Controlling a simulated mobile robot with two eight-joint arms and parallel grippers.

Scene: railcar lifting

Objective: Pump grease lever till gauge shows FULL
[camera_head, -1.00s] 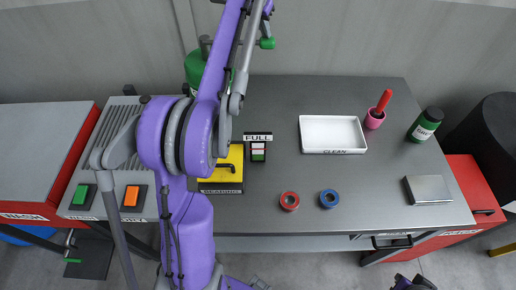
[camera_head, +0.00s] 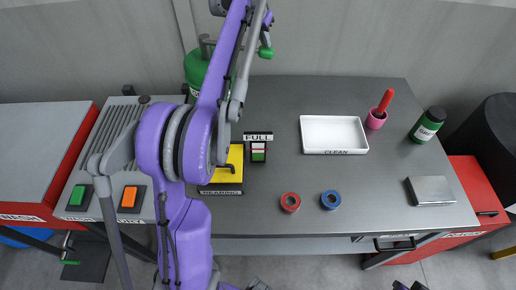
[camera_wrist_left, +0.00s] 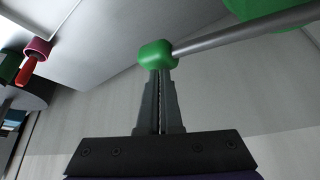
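The green grease pump (camera_head: 196,72) stands at the back left of the bench, partly hidden behind my left arm. Its lever is a grey rod (camera_wrist_left: 245,28) with a green knob (camera_head: 265,53). The left wrist view shows the knob (camera_wrist_left: 156,53) right at the tips of my left gripper (camera_wrist_left: 160,72). The fingers are together, with the knob beyond them rather than between them. In the head view my left gripper (camera_head: 268,20) is above the knob. The gauge (camera_head: 258,148) is marked FULL on top; its lowest segment is green, those above pale pink.
A yellow bearing block (camera_head: 232,168) sits beside the gauge. A white CLEAN tray (camera_head: 333,151), red ring (camera_head: 290,203), blue ring (camera_head: 330,200), pink cup (camera_head: 375,120), green bottle (camera_head: 427,125) and metal block (camera_head: 430,190) are on the bench. Dark parts at the lower edge may be my right arm.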

